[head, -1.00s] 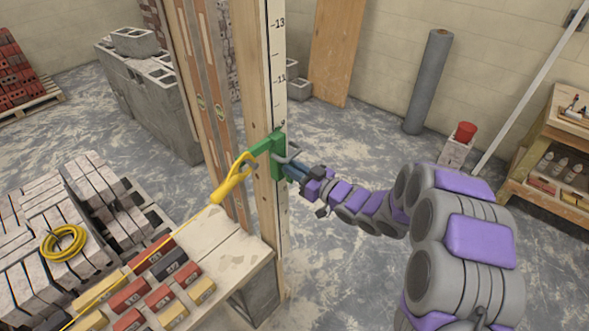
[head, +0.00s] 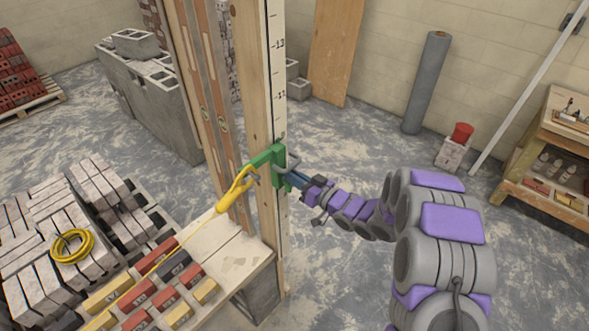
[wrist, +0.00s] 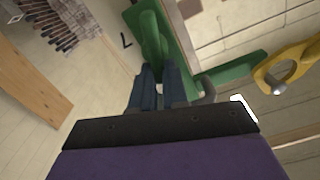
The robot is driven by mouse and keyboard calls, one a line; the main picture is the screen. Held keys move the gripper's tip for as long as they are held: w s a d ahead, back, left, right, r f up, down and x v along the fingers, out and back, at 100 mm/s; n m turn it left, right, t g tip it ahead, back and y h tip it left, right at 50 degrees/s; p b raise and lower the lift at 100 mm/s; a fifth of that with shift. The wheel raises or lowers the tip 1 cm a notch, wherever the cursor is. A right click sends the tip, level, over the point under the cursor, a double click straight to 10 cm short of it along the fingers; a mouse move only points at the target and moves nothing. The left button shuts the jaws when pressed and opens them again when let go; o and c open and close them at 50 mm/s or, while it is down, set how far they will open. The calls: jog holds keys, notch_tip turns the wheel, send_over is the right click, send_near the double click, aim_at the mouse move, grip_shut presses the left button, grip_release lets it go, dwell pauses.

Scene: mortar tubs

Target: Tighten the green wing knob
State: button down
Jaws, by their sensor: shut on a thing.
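The green wing knob (wrist: 151,38) sits on a green clamp bracket (head: 277,160) fixed around the upright wooden post. My gripper (head: 297,179) reaches the bracket from the right. In the wrist view the dark blue fingers of my gripper (wrist: 154,82) are shut on the near end of the knob. In the head view the knob is largely hidden by the gripper and the bracket. A yellow hook (wrist: 285,66) hangs at the bracket's arm; the yellow line holder (head: 233,193) and its string also show in the head view.
The post (head: 263,215) carries a numbered scale strip (head: 278,60). A board with several coloured bricks (head: 240,262) lies in front at the left. Concrete blocks (head: 165,105) stand behind. A wooden shelf (head: 550,160) stands at the right. The floor between is mostly clear.

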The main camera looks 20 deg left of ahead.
jog(key=shift+w+d+f+m+p, duration=0.15)
jog(key=shift+w+f+m+p, duration=0.25)
jog(key=shift+m+p, duration=1.85)
jog(key=shift+w+d+f+m+p, duration=0.1)
jog(key=shift+w+f+m+p, duration=0.3)
jog(key=shift+m+p, duration=1.9)
jog(key=shift+w+d+f+m+p, duration=0.2)
jog(key=shift+f+m+p, duration=0.3)
jog(key=shift+m+p, duration=1.75)
jog(key=shift+m+b, duration=0.6)
jog(key=shift+m, duration=0.1)
jog(key=c, duration=1.1)
grip_release()
jog(key=shift+w+f, duration=0.1)
jog(key=shift+f, duration=0.05)
jog(key=shift+c, duration=0.2)
jog(key=shift+a, duration=0.1)
jog(key=b+v, duration=0.3)
jog(key=v, duration=1.4)
jog(key=shift+d, duration=0.25)
